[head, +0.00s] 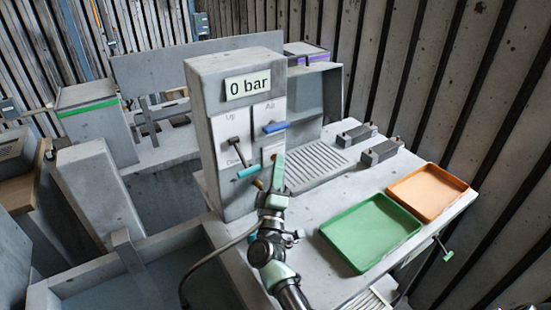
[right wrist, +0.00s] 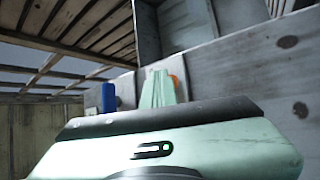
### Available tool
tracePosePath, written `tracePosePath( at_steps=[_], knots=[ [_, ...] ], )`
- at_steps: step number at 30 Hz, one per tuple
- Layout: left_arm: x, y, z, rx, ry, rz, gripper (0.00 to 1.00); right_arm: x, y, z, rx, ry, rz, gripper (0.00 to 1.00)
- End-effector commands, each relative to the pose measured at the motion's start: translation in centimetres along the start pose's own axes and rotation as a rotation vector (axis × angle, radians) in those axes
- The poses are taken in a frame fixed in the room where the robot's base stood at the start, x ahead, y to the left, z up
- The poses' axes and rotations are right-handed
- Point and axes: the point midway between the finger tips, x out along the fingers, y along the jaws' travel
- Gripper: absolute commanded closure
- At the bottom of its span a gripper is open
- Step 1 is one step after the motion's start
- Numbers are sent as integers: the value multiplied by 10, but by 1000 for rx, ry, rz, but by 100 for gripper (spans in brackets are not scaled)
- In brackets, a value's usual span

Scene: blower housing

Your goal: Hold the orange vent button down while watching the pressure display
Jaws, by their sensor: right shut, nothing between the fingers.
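The pressure display (head: 247,86) on the grey control housing reads "0 bar". My right gripper (head: 279,160) is shut and empty, with its fingertips up against the lower right of the housing's front panel. In the right wrist view, the closed fingers (right wrist: 157,88) point at the panel. A sliver of the orange vent button (right wrist: 176,88) shows beside the fingertips there; the rest is hidden behind them. I cannot tell how far the button is pressed in. My left gripper is not in view.
A blue handle (head: 274,128), a black lever (head: 237,150) and a teal handle (head: 249,172) stick out of the panel close to my right gripper. A green tray (head: 371,232) and an orange tray (head: 428,191) lie on the bench to the right.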

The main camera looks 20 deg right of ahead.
Motion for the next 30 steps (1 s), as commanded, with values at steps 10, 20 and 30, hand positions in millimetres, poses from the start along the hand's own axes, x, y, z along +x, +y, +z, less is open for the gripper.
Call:
tracePosePath(
  at_steps=[10,20,30],
  knots=[
    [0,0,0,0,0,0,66,0,0,0,0,1,-1,100],
    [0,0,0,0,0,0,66,0,0,0,0,1,-1,100],
    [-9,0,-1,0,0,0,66,-4,5,3,-1,0,-2,100]
  ],
)
